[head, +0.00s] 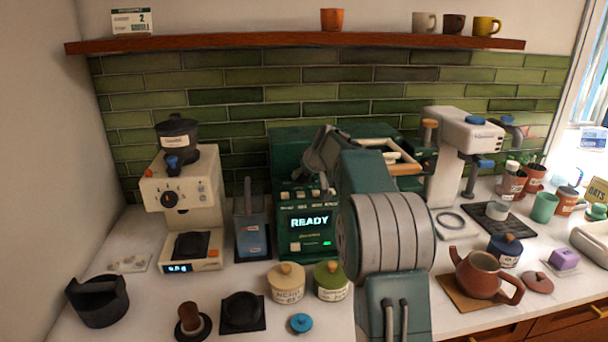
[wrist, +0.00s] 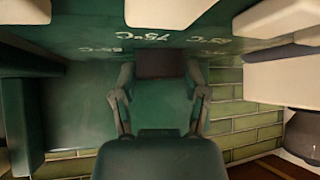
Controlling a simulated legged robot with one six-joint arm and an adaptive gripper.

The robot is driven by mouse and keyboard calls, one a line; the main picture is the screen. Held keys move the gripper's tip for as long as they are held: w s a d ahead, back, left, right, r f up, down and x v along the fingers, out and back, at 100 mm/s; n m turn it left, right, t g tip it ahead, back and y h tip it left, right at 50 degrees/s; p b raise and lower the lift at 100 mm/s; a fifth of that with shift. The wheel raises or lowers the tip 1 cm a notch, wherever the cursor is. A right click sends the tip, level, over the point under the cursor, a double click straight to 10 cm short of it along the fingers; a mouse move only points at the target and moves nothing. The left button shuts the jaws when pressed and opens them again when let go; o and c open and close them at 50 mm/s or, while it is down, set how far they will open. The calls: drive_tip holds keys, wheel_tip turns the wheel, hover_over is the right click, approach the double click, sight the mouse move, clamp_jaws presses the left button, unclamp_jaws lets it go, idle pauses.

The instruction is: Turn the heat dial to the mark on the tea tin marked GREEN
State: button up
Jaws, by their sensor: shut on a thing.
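The green brewing machine (head: 297,257) stands at the back wall with a lit READY display. My gripper (head: 322,152) is at its upper part, partly hidden by my own arm. In the wrist view, my gripper (wrist: 160,75) has a finger on each side of a dark block, which looks like the heat dial (wrist: 160,64), and is shut on it. Pale temperature marks (wrist: 152,37) show upside down on the green panel near the dial; I cannot read them surely. A green-lidded tin (head: 331,281) and a cream tin (head: 286,284) stand before the machine; their labels are too small to read.
A blue tin (head: 505,250) and a brown teapot (head: 483,275) stand to the right. A cream grinder (head: 184,195) is at left and a white machine (head: 463,140) at right. A small blue lid (head: 300,323) lies near the front. A shelf (head: 290,44) runs above.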

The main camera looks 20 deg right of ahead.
drive_tip(key=o, duration=1.1)
drive_tip(key=shift+f, duration=0.2)
drive_tip(key=shift+o, duration=0.2)
drive_tip(key=shift+r, duration=0.2)
drive_tip(key=shift+s+r, duration=0.25)
drive_tip(key=v, duration=1.1)
drive_tip(key=shift+f, duration=0.1)
